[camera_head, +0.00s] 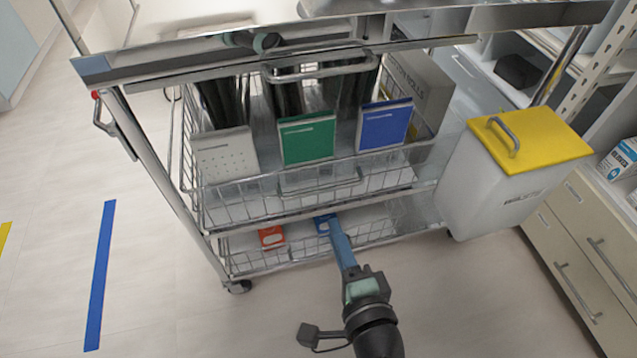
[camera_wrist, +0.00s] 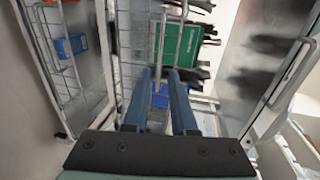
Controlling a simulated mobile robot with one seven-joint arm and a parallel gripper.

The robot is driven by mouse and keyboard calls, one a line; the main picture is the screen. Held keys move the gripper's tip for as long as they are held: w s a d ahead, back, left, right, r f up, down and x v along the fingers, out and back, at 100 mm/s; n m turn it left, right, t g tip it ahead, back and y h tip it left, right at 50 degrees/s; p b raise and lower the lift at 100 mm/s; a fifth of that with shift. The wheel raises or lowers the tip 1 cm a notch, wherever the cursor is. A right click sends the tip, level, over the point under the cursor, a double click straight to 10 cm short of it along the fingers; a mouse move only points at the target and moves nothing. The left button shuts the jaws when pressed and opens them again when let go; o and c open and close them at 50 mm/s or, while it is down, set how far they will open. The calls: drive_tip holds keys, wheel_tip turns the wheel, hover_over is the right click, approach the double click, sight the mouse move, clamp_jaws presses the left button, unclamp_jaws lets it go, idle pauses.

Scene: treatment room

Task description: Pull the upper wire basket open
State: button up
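The upper wire basket (camera_head: 235,213) sits on the middle level of a metal trolley, with a wire handle (camera_head: 320,187) on its front. It holds a grey-white box, a green box (camera_head: 307,138) and a blue box (camera_head: 384,125). My gripper (camera_head: 328,222) has long blue fingers and is in front of the trolley, appearing just below that handle. In the wrist view my gripper (camera_wrist: 161,75) has its two fingers apart, with basket wires and the green box (camera_wrist: 181,43) beyond the tips. I cannot tell whether the fingers touch the handle.
A lower wire basket (camera_head: 285,257) holds an orange box (camera_head: 271,238) and a blue one, partly behind my fingers. Another handle (camera_head: 320,67) is higher on the trolley. A white bin with a yellow lid (camera_head: 530,140) stands at its right, near drawers (camera_head: 585,245). The floor in front is clear.

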sight(319, 193)
drive_tip(key=b+x, duration=0.3)
drive_tip(key=x, duration=0.8)
drive_tip(key=shift+w+a, duration=0.1)
drive_tip(key=shift+w, duration=0.3)
clamp_jaws()
idle(0.8)
